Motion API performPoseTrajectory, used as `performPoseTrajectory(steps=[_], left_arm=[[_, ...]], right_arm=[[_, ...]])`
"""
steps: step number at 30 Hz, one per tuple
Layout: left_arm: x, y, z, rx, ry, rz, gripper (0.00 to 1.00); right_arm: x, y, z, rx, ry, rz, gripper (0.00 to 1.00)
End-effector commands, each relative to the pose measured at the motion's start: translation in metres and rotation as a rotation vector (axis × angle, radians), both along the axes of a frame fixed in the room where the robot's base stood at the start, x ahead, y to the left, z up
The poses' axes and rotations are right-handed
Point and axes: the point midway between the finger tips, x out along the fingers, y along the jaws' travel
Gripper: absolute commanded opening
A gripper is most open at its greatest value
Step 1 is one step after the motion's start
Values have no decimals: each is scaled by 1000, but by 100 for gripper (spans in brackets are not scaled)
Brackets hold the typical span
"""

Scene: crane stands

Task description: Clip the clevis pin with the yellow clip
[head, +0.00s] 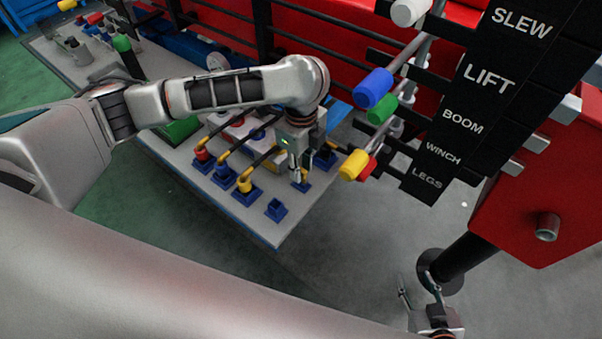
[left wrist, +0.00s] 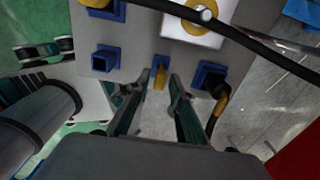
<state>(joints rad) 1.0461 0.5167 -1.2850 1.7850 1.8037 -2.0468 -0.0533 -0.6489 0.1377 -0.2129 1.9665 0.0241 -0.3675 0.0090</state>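A small upright yellow piece, which looks like the yellow clip (left wrist: 160,78), stands in a small blue holder on the grey bench top in the left wrist view. My left gripper (left wrist: 160,88) points down at it, open, with one finger on each side and gaps showing. In the head view my left gripper (head: 297,180) is low over the bench near its right end, above a blue holder (head: 302,187); the clip is hidden there. I cannot make out the clevis pin for sure. My right gripper (head: 420,290) is open and empty over the floor at the lower right.
An empty blue socket (head: 276,209) sits near the bench corner (head: 268,238). Yellow (head: 245,184) and red (head: 202,153) hose couplings stand in sockets, with black hoses arching behind. Coloured lever knobs (head: 374,88) and a labelled black panel (head: 463,120) rise right of my left gripper.

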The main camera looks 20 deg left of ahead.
Motion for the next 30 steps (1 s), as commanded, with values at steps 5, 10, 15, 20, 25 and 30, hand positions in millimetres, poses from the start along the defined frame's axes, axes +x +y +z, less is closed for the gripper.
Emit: performPoseTrajectory(steps=[5, 10, 15, 20, 25, 30], left_arm=[[0, 0, 0, 0, 0, 0, 0], [0, 0, 0, 0, 0, 0, 0], [0, 0, 5, 1, -1, 0, 0], [0, 0, 10, 0, -2, 0, 0], [0, 0, 14, 0, -1, 0, 0], [0, 0, 18, 0, 0, 0, 0]], right_arm=[[0, 0, 0, 0, 0, 0, 40], [0, -1, -1, -1, 2, 0, 40], [-1, -1, 3, -3, 4, -1, 40], [0, -1, 10, -3, 1, 0, 40], [1, -1, 18, -3, -2, 0, 40], [3, -1, 27, -3, -7, 0, 40]])
